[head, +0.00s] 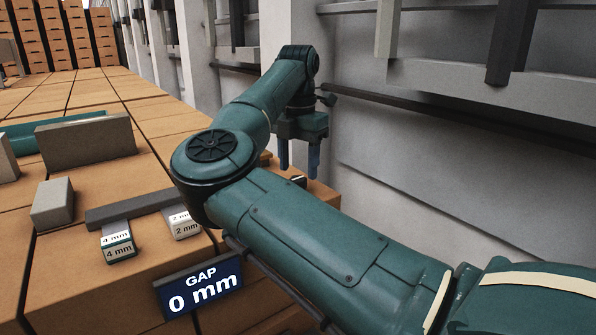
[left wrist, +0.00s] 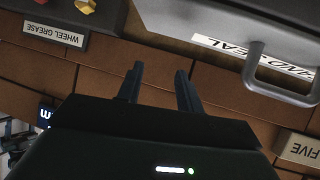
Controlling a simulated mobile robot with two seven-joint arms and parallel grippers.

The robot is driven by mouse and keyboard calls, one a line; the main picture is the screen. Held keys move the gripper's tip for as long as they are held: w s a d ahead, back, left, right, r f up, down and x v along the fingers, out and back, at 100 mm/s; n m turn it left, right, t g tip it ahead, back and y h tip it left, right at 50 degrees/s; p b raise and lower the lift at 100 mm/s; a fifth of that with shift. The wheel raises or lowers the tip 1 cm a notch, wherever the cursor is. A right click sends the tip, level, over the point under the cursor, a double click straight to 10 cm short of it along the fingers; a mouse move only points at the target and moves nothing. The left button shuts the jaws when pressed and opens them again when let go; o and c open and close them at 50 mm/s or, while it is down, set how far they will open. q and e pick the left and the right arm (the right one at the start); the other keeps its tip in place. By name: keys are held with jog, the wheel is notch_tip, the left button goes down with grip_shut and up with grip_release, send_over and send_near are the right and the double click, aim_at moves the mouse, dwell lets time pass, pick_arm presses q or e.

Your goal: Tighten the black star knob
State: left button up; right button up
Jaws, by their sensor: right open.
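I cannot make out the black star knob in either view; my right arm covers much of the brick bench in the head view. My right gripper (head: 299,165) hangs with its fingers pointing down over the far right edge of the bricks, open, with nothing seen between the fingers. A small dark and pale item (head: 299,180) shows just below it, too small to tell. A dark display (head: 199,285) reads "GAP 0 mm". My left gripper (left wrist: 160,75) shows only in the left wrist view, its fingers apart and empty above brick.
Blocks marked 4 mm (head: 117,247) and 2 mm (head: 183,224) sit by a dark grey bar (head: 130,208). Grey blocks (head: 87,141) stand behind. A wall rises at right. The left wrist view shows a handled grey case (left wrist: 230,22), a "WHEEL GREASE" label (left wrist: 54,34) and a "FIVE" label (left wrist: 301,150).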

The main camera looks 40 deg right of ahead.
notch_tip(320, 180, up, 11)
jog(key=shift+p, duration=0.35)
jog(key=shift+f, duration=0.15)
dwell(0.3)
